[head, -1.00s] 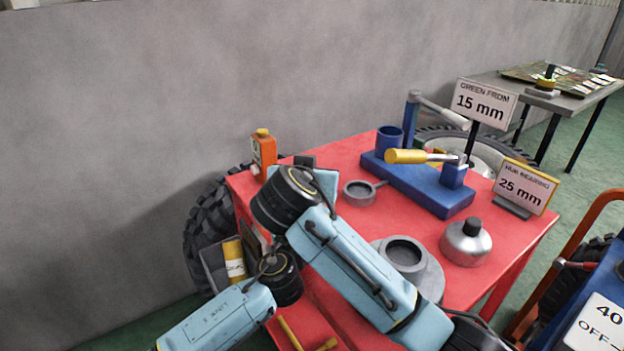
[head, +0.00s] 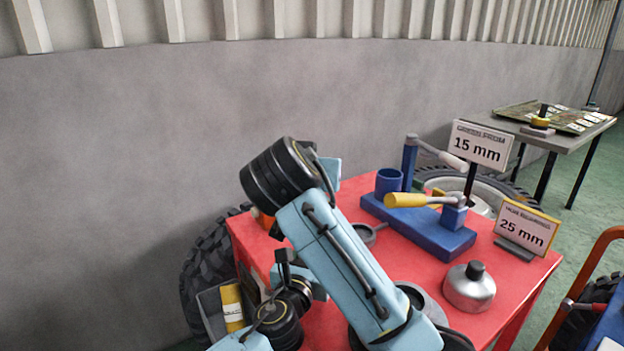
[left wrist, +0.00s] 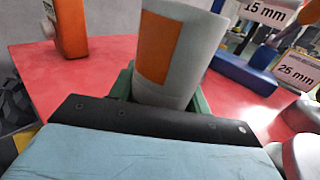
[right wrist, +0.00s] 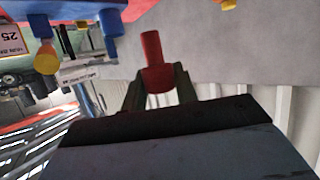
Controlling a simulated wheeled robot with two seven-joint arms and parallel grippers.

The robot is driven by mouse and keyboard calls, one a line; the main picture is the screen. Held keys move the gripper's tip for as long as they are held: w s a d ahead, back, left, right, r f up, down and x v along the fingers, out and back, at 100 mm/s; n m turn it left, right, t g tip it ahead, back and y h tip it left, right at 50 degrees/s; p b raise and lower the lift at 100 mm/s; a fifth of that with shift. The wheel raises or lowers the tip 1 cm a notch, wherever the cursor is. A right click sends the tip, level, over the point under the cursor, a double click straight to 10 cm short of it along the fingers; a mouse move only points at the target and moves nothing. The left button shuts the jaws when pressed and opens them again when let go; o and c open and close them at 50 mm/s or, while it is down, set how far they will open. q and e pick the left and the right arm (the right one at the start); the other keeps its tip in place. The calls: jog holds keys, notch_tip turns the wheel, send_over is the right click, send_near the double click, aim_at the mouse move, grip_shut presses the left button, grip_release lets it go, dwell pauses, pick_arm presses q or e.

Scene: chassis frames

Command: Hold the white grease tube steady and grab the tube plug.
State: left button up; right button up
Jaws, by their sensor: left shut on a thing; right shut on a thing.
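The white grease tube (left wrist: 180,50) has an orange patch and stands roughly upright in the left wrist view. My left gripper (left wrist: 165,88) is shut on it, with green fingers at its sides. The tube plug (right wrist: 156,62) is red and stepped, with a narrower end. My right gripper (right wrist: 160,82) is shut on it, and the plug is in the air with no tube touching it in the right wrist view. In the head view my arms hide the tube and plug.
The red table (head: 400,255) carries a blue press (head: 425,225) with a yellow handle, a metal can (head: 469,287), a grey ring part (head: 365,235) and signs. An orange container (left wrist: 70,25) stands beyond the tube. A bin with a yellow cylinder (head: 232,305) is at the table's left.

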pick_arm(q)
jog(key=shift+f, duration=0.1)
jog(key=o, duration=1.2)
